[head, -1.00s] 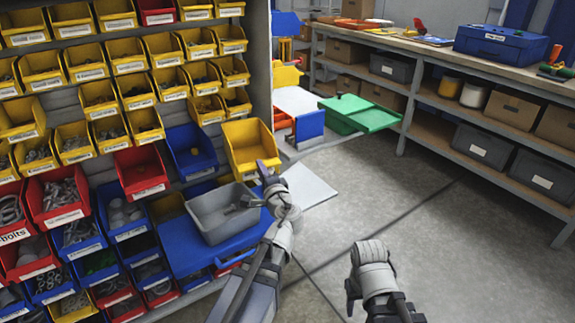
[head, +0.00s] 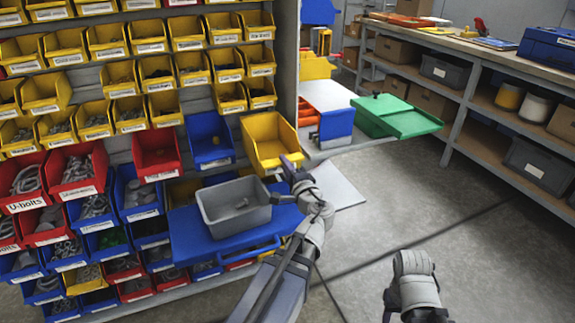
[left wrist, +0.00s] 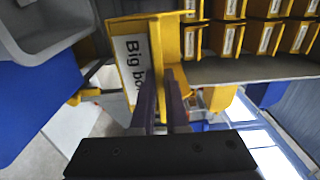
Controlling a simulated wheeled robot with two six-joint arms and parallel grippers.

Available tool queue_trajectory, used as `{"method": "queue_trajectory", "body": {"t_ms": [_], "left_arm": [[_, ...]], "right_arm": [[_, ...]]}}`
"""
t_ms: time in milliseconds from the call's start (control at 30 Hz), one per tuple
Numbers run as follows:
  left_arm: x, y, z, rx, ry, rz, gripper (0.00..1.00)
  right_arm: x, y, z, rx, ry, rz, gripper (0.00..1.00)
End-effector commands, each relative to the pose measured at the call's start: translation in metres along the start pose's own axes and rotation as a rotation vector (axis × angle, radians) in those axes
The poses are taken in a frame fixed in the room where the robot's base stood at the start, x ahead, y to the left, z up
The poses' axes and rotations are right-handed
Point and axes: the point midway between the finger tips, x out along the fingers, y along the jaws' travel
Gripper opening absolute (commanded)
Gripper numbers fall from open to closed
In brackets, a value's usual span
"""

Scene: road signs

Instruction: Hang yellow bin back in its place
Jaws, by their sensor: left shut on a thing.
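The large yellow bin (head: 268,135) is at the right end of the bin rack in the head view, tilted and open toward me. I cannot tell whether it hangs on a rail or is held off it. My left gripper (head: 291,167) is at its lower right front corner. In the left wrist view the bin's yellow wall (left wrist: 172,45) and its white label, partly reading "Big bo", are at the fingers (left wrist: 163,100), which are shut on the wall. My right gripper's hand (head: 412,280) hangs low over the floor, apart from everything; its jaws are not clear.
A blue bin (head: 209,140) and a red bin (head: 157,155) hang left of the yellow bin. A grey tray (head: 233,207) on a blue surface (head: 190,236) is just below. A green box (head: 400,118) stands behind right. The floor (head: 460,235) at right is clear.

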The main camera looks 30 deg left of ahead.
Motion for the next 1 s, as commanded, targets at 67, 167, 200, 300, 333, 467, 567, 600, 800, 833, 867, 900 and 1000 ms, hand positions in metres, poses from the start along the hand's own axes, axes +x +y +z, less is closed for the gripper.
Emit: {"method": "queue_trajectory", "body": {"t_ms": [67, 167, 200, 300, 333, 467, 567, 600, 800, 833, 867, 900, 1000], "left_arm": [[0.005, 0.000, -0.001, 0.001, -0.001, -0.001, 0.00], [0.013, 0.000, 0.000, 0.001, -0.003, -0.001, 0.00], [0.017, 0.000, -0.001, 0.001, -0.002, -0.001, 0.00], [0.025, 0.000, -0.001, 0.001, -0.001, -0.001, 0.00], [0.028, 0.000, 0.000, 0.001, -0.002, -0.001, 0.00], [0.039, 0.000, -0.001, 0.001, -0.001, -0.001, 0.00], [0.048, 0.001, -0.001, 0.001, -0.001, -0.001, 0.00], [0.051, 0.001, 0.000, 0.001, -0.002, -0.001, 0.00], [0.068, 0.001, 0.000, 0.001, -0.001, 0.000, 0.00], [0.071, 0.001, 0.000, 0.001, -0.001, 0.000, 0.00], [0.074, 0.001, 0.000, 0.001, -0.002, 0.000, 0.00], [0.077, 0.001, 0.000, 0.001, -0.002, 0.000, 0.00], [0.086, 0.001, 0.000, 0.001, 0.000, 0.000, 0.00]], "right_arm": [[0.000, 0.000, 0.000, 0.000, 0.000, 0.000, 0.50], [0.000, 0.000, 0.000, 0.000, 0.000, 0.000, 0.50], [0.000, 0.000, 0.000, 0.000, 0.000, 0.000, 0.50], [0.000, 0.000, 0.000, 0.000, 0.000, 0.000, 0.50], [0.000, 0.000, 0.000, 0.000, 0.000, 0.000, 0.50], [0.000, 0.000, 0.000, 0.000, 0.000, 0.000, 0.50], [0.000, 0.000, 0.000, -0.001, 0.000, 0.000, 0.50], [0.000, 0.000, 0.000, -0.001, 0.000, 0.000, 0.50], [0.001, 0.000, 0.000, 0.000, 0.000, 0.000, 0.50], [0.001, 0.000, 0.000, 0.000, 0.001, 0.000, 0.50], [0.001, 0.000, 0.000, 0.000, 0.001, 0.000, 0.50], [0.001, 0.000, 0.000, 0.000, 0.001, 0.000, 0.50], [0.001, 0.000, 0.000, -0.001, 0.000, 0.000, 0.50]]}}
